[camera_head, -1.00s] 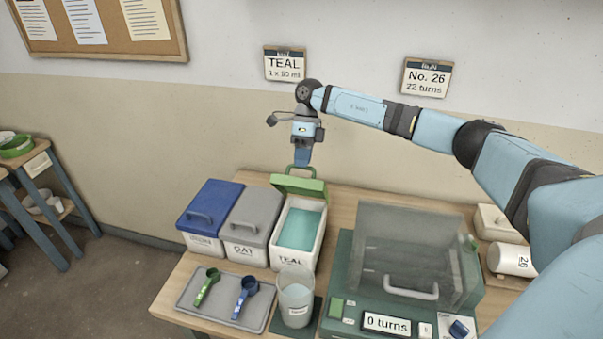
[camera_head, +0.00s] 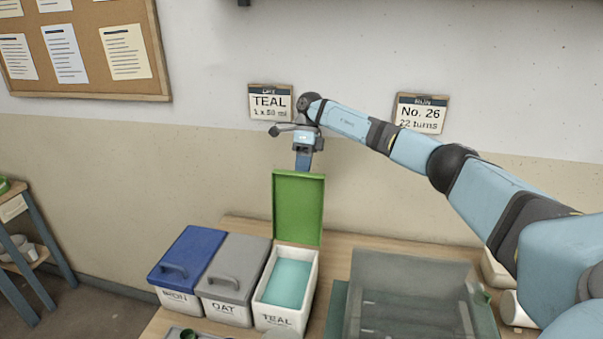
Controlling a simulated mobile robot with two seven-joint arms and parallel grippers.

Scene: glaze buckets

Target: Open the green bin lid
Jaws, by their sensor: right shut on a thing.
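The green lid (camera_head: 298,208) of the TEAL bin stands upright at the bin's back edge, its underside facing me. The white TEAL bin (camera_head: 276,318) is open, with teal powder (camera_head: 287,281) showing inside. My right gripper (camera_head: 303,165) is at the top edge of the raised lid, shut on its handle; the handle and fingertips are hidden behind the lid. My left gripper is not in view.
The blue-lidded bin (camera_head: 190,256) and grey-lidded OAT bin (camera_head: 235,265) stand closed to the left. A machine with a clear cover (camera_head: 410,290) stands to the right. Cards and a corkboard hang on the wall behind.

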